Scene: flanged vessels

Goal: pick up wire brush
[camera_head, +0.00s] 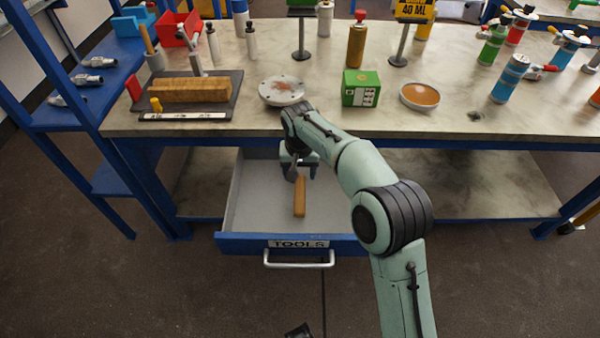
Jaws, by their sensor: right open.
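The wire brush (300,197) lies in the open drawer, its orange-brown wooden handle pointing toward the drawer front. Its far end is partly hidden under my right gripper. My right gripper (299,169) is open and points down into the drawer over the far end of the brush. I cannot tell whether its fingers touch the brush.
The blue drawer (235,242) labelled TOOLS is pulled out below the workbench (480,125). Above it stand a round flange (270,97), a green box (359,98) and an orange-filled dish (420,97). A blue shelf rack (60,118) is at left.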

